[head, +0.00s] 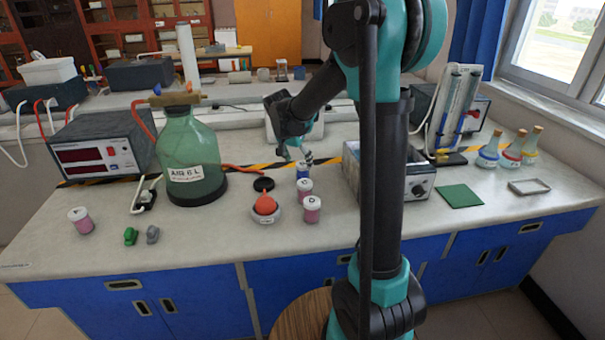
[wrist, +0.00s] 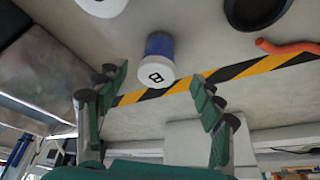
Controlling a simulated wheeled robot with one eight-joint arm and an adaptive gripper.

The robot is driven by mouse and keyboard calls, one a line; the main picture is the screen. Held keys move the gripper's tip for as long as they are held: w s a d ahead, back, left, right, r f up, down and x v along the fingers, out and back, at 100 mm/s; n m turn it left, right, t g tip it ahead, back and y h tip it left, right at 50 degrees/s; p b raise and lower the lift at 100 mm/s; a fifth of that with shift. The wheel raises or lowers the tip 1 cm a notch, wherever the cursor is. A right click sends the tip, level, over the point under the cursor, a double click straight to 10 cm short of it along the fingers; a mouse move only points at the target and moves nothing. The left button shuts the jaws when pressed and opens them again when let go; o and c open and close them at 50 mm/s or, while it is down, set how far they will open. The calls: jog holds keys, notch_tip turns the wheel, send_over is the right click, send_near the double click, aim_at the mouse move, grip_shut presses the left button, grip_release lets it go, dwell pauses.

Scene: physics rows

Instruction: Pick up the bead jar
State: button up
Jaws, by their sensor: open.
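Several small white-lidded jars stand on the bench; I cannot tell for sure which is the bead jar. A blue jar (head: 302,171) stands just below my gripper (head: 296,154). In the wrist view this blue jar (wrist: 158,62), with a dark square mark on its lid, shows between my open fingers (wrist: 160,92), beyond their tips and apparently untouched. Two pink jars (head: 305,187) (head: 312,210) stand nearer the front edge, and another pink jar (head: 80,221) stands far left. My gripper is open and empty.
A metal-sided box (head: 378,190) stands close right of the jars. A red-topped round item (head: 265,206) and a black dish (head: 263,184) lie left of them. A green bottle (head: 190,150) stands farther left. An orange hose (wrist: 290,47) lies behind, near the striped tape (wrist: 250,67).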

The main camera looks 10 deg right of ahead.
aim_at(303, 170)
jog(key=shift+x, duration=3.4)
jog(key=shift+s+d, duration=0.1)
jog(key=c, duration=1.3)
jog(key=shift+r, duration=0.15)
